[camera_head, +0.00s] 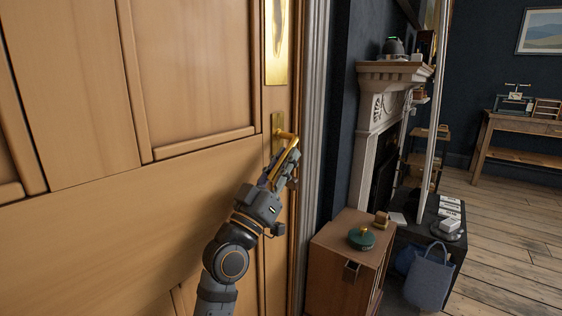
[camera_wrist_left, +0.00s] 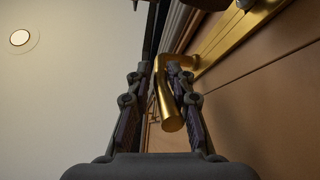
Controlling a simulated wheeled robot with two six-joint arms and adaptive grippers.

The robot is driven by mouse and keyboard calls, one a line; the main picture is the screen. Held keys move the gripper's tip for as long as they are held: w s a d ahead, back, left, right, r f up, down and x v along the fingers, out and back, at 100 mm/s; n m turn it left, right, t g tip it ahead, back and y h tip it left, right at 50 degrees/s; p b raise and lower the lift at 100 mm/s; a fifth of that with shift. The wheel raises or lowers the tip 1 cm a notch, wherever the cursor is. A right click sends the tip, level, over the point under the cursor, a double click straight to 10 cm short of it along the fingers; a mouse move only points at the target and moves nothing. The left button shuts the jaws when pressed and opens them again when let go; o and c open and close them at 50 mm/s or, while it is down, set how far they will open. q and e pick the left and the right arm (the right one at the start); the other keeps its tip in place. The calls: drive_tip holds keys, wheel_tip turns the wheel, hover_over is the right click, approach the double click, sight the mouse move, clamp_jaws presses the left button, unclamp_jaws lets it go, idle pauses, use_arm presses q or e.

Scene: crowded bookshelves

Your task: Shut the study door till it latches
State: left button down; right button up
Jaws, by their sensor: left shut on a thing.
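The study door (camera_head: 190,90) is a tan panelled wooden door that fills the left of the head view. Its edge lies close beside the grey door frame (camera_head: 313,130); I cannot tell whether it is latched. A brass lever handle (camera_head: 287,135) sits on a brass plate near that edge. My left gripper (camera_head: 284,162) is at the handle, shut on it. In the left wrist view the handle (camera_wrist_left: 170,110) runs between the two fingers of my left gripper (camera_wrist_left: 166,80). My right gripper is not in view.
A small wooden cabinet (camera_head: 335,250) with a green lidded item (camera_head: 361,238) stands right of the door frame. Beyond are a white fireplace (camera_head: 375,120), a blue bag (camera_head: 429,275) and a desk (camera_head: 520,125). Wooden floor (camera_head: 500,235) is open at the right.

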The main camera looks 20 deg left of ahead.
use_arm(q)
drive_tip(key=c, duration=1.5)
unclamp_jaws()
drive_tip(key=shift+s+d, duration=0.15)
drive_tip(key=shift+d, duration=0.2)
drive_tip(key=shift+o, duration=1.1)
drive_tip(key=shift+s+d+r+h, duration=0.2)
drive_tip(key=shift+s+d+h, duration=0.05)
drive_tip(key=shift+d+h, duration=0.15)
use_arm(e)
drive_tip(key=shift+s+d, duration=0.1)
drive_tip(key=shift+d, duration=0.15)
use_arm(q)
drive_tip(key=shift+a, duration=0.1)
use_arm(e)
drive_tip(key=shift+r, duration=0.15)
use_arm(q)
drive_tip(key=v, duration=0.7)
drive_tip(key=shift+s, duration=0.25)
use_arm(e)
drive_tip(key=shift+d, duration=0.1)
use_arm(q)
drive_tip(key=shift+f, duration=0.15)
